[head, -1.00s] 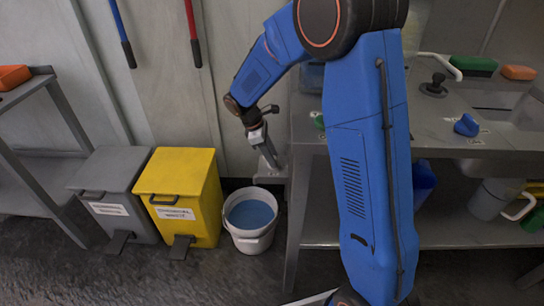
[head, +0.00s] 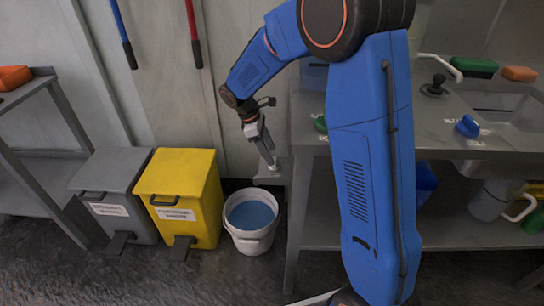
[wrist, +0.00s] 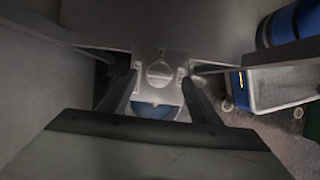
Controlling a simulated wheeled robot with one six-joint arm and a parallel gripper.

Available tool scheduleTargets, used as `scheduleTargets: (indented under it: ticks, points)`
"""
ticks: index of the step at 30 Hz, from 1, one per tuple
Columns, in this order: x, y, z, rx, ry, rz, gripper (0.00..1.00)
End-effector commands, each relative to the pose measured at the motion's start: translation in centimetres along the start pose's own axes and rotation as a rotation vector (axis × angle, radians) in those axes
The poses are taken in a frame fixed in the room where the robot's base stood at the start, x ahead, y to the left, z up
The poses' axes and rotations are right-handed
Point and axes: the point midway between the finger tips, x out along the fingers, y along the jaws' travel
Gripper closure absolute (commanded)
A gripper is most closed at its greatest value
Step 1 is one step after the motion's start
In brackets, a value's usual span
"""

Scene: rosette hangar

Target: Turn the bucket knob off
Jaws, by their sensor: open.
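A round grey knob (wrist: 159,73) with a raised bar across it sits on a pale plate in the wrist view. The two dark fingers of my gripper (wrist: 160,79) are apart, one on each side of the knob; I cannot tell whether they touch it. In the head view my gripper (head: 271,160) points down at a small grey ledge (head: 270,178) at the bench's left end. The white bucket (head: 252,243) stands on the floor below, with blue water inside. Part of the blue water also shows beyond the plate in the wrist view (wrist: 152,110).
A yellow bin (head: 181,190) and a grey bin (head: 115,190) stand left of the bucket. The bench (head: 300,150) with a sink is at right, bearing a blue knob (head: 467,125), a green brush (head: 474,66) and an orange block (head: 519,73). Floor in front is clear.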

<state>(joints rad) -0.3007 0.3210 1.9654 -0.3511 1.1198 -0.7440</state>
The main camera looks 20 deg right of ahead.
Motion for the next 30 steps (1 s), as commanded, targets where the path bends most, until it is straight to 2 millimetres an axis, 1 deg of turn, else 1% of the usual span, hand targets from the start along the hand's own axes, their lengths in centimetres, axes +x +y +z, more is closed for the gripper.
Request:
scheduleTargets:
  ticks: [1, 6, 15, 18, 21, 24, 30]
  points:
    - [-1.1, 0.1, -0.1, 0.000, 0.002, 0.004, 0.42]
    - [-4.5, 0.1, -0.1, 0.000, 0.003, 0.003, 0.42]
    - [-10.3, 0.1, -0.1, 0.000, 0.002, 0.003, 0.42]
    - [-11.9, 0.1, -0.1, 0.000, 0.002, 0.002, 0.42]
    - [-13.0, 0.1, -0.1, 0.000, 0.002, 0.001, 0.42]
    - [-13.7, 0.0, 0.0, 0.000, 0.001, 0.000, 0.42]
    - [-14.2, 0.0, 0.0, 0.000, 0.000, -0.001, 0.42]
